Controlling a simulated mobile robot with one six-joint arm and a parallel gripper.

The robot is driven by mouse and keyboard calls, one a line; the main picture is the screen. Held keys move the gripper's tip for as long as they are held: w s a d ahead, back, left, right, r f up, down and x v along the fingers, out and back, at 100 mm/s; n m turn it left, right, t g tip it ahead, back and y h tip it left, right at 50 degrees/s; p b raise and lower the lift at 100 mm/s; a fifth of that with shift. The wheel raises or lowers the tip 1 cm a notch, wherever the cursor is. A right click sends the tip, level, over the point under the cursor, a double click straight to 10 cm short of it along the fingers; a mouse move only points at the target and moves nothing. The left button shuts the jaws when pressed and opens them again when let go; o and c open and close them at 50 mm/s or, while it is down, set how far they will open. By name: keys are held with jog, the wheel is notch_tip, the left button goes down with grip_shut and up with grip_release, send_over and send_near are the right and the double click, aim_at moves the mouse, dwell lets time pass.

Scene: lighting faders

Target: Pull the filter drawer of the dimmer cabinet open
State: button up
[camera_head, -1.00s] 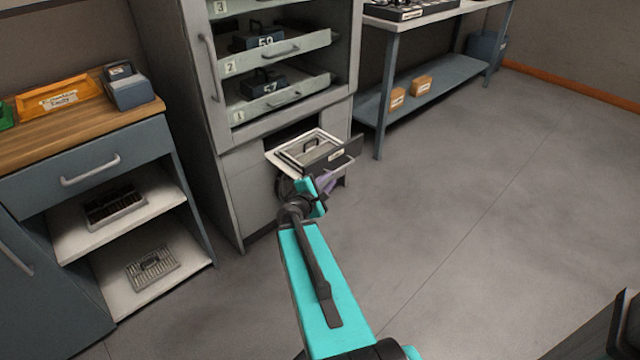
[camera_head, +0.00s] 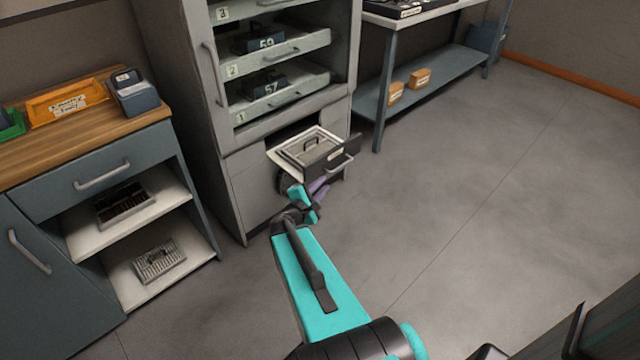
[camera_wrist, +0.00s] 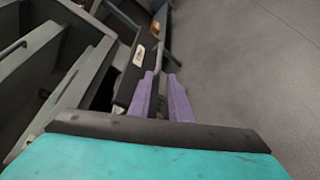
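The filter drawer (camera_head: 301,149) stands pulled out from the lower part of the grey dimmer cabinet (camera_head: 253,188). Its dark front carries a pale label and a light bar handle (camera_head: 341,167). A flat framed piece with a dark grip lies in the drawer. My gripper (camera_head: 320,186), with purple fingers, is just below and left of the handle and looks apart from it. In the wrist view the fingers (camera_wrist: 164,92) are spread with a gap between them, and the dark drawer front (camera_wrist: 138,66) is just beyond. Contact with the handle cannot be made out there.
Shelves with numbered units (camera_head: 265,85) are above the drawer. A blue-grey workbench (camera_head: 85,165) with open shelves stands at left. A bench (camera_head: 430,85) with orange boxes stands at right. The floor (camera_head: 480,200) to the right is clear.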

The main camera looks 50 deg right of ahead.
jog(key=shift+s+a+r+p, duration=0.15)
jog(key=shift+a+p, duration=0.2)
jog(key=shift+p, duration=0.1)
jog(key=shift+a, duration=0.1)
dwell(0.4)
jog(key=w+a+f+y+p, duration=0.25)
jog(key=a+p, duration=0.55)
jog(key=a, duration=0.5)
jog(key=s+a+f+m+g+y+p, duration=0.2)
jog(key=s+a+f+m+g+y, duration=0.1)
jog(key=s+a, duration=0.5)
jog(key=s+a+f+m+g+y+p, duration=0.2)
jog(key=s+a, duration=0.6)
jog(key=a, duration=0.4)
jog(key=s+a+f+m+g+y+p, duration=0.2)
jog(key=s+a+f+m+g+y, duration=0.2)
jog(key=a, duration=0.6)
jog(key=s+f+y, duration=0.2)
jog(key=s+y, duration=0.1)
jog(key=s, duration=0.1)
jog(key=shift+s+a+m+g, duration=0.2)
jog(key=shift+a+m+g, duration=0.1)
